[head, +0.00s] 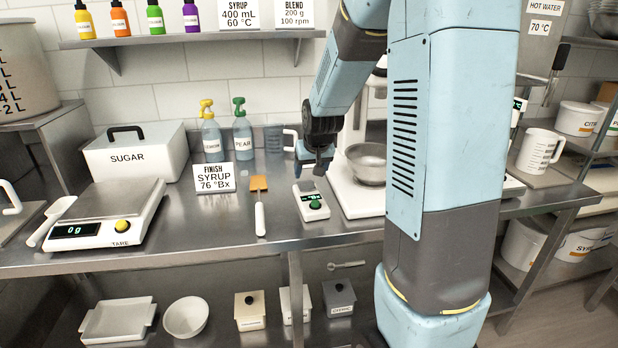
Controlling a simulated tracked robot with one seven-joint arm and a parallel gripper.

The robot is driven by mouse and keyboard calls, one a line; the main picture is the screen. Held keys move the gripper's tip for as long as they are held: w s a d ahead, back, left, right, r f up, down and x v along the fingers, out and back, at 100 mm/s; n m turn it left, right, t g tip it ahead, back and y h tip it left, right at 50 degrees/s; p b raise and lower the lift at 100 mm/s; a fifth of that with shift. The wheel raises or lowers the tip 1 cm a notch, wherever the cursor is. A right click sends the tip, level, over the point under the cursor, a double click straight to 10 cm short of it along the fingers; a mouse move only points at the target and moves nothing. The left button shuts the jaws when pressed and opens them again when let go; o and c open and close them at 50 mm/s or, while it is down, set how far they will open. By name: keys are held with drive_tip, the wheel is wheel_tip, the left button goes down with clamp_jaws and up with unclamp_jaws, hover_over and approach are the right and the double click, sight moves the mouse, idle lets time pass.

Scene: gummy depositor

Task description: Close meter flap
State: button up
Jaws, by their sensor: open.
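The meter (313,207) is a small white device with a lit green display and a dark round button, lying on the steel counter in the head view. My gripper (318,170) is right above and behind its far end, pointing down, with its jaws open. The flap is not clearly visible; the dark fingers cover the meter's far end, so I cannot tell how the flap stands or whether the fingers touch it.
A white stand with a metal bowl (367,162) is close to the right of the meter. An orange spatula (259,205) and a syrup sign (214,178) are to the left. Spray bottles (242,137) and a clear jug (274,140) stand behind. The counter in front is clear.

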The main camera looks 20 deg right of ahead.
drive_tip(key=v, duration=0.7)
drive_tip(key=shift+s+r, duration=0.15)
drive_tip(key=shift+r, duration=0.1)
drive_tip(key=s+a+r, duration=0.1)
drive_tip(key=s+r, duration=0.1)
drive_tip(key=s, duration=0.6)
drive_tip(key=s+a+r, duration=0.2)
drive_tip(key=s+r, duration=0.1)
drive_tip(key=s, duration=0.6)
drive_tip(key=s+a+r+n, duration=0.1)
drive_tip(key=s+a+r, duration=0.1)
drive_tip(key=s, duration=0.7)
drive_tip(key=shift+r+y, duration=0.3)
drive_tip(key=shift+r, duration=0.2)
drive_tip(key=shift+s+a, duration=0.1)
